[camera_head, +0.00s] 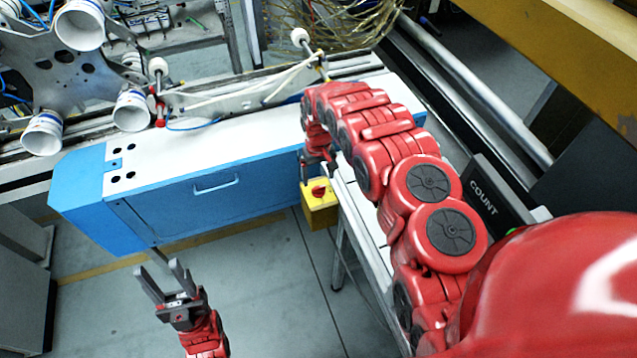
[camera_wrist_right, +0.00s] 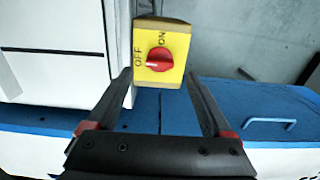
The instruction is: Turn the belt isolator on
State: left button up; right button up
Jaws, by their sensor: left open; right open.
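The belt isolator is a yellow box (camera_head: 319,206) with a red knob (camera_head: 319,191), beside the right end of the blue cabinet in the head view. In the right wrist view the yellow face (camera_wrist_right: 178,45) carries OFF at the left and ON at the top. The red knob (camera_wrist_right: 158,60) has its white mark pointing left, toward OFF. My right gripper (camera_wrist_right: 158,77) is open, with its fingers either side of the knob's line and no visible contact. In the head view this gripper (camera_head: 312,172) is partly hidden by its arm. My left gripper (camera_head: 164,276) is open and empty above the floor.
A blue cabinet (camera_head: 212,195) with a white top stands left of the isolator. A white surface (camera_head: 357,215) borders it on the right, under my right arm. A black COUNT box (camera_head: 484,196) is farther right. The floor (camera_head: 270,285) in front is clear.

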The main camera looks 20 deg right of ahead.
aim_at(318, 187)
jog(key=shift+f+p, duration=0.4)
jog(key=shift+f, duration=1.85)
jog(key=shift+f, duration=0.1)
grip_shut()
